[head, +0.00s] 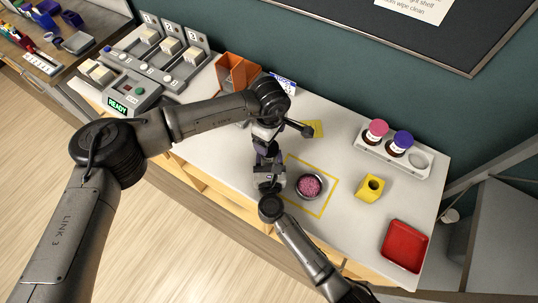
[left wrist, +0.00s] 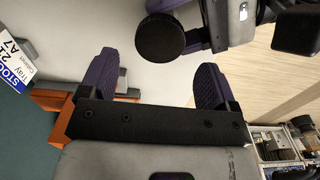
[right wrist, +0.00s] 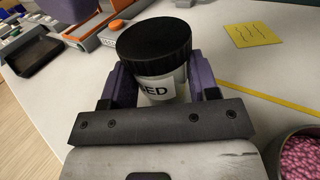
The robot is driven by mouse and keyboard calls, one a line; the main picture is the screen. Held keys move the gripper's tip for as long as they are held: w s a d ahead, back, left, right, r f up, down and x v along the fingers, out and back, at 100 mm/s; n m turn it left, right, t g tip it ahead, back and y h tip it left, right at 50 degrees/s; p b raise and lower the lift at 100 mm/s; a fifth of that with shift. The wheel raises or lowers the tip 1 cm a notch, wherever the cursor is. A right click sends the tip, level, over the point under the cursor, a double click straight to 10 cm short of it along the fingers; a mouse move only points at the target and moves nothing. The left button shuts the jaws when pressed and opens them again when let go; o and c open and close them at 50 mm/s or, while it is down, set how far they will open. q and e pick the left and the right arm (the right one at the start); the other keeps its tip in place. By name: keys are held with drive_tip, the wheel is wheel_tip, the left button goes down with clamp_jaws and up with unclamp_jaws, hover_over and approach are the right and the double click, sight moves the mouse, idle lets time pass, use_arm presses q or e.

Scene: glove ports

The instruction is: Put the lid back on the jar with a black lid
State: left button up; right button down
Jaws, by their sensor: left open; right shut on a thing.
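The jar (right wrist: 160,86) is white with a partly visible label ending in "ED". Its black lid (right wrist: 155,44) sits over its top, looks level, and shows no clear gap. My right gripper (right wrist: 157,92) is shut on the jar, purple fingers on either side below the lid. The lid also shows as a black disc in the left wrist view (left wrist: 160,41), beyond my left gripper (left wrist: 155,72). My left gripper is open and empty, its fingers apart and not touching the lid. In the head view my arms hide most of the jar; my right gripper (head: 268,160) is near the table's middle.
A bowl of pink beads (head: 310,186) stands right of my right gripper, inside a yellow outline. Farther right are a yellow block (head: 370,188), a red tray (head: 404,246) and a white rack (head: 423,161) with two capped jars. An orange bin (head: 237,74) stands behind.

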use_arm(q)
drive_tip(key=n, duration=0.3)
drive_tip(key=shift+s+d+r+n, duration=0.15)
drive_tip(key=shift+d+n, duration=0.05)
drive_tip(key=shift+n, duration=0.1)
drive_tip(key=n, duration=0.4)
drive_tip(key=shift+d+r, duration=0.15)
drive_tip(key=shift+r, duration=0.1)
drive_tip(key=n, duration=0.4)
drive_tip(key=shift+d+r, duration=0.1)
drive_tip(key=shift+r, duration=0.1)
drive_tip(key=n, duration=0.4)
drive_tip(key=shift+r, duration=0.2)
drive_tip(key=n, duration=0.4)
drive_tip(key=shift+r, duration=0.25)
drive_tip(key=n, duration=0.4)
drive_tip(key=shift+a+r, duration=0.2)
drive_tip(key=n, duration=0.3)
drive_tip(key=shift+a+r+n, duration=0.1)
drive_tip(key=shift+r+n, duration=0.05)
drive_tip(key=shift+n, duration=0.15)
drive_tip(key=n, duration=0.4)
drive_tip(key=shift+a+r+n, duration=0.2)
drive_tip(key=shift+a+n, duration=0.05)
drive_tip(key=shift+n, duration=0.05)
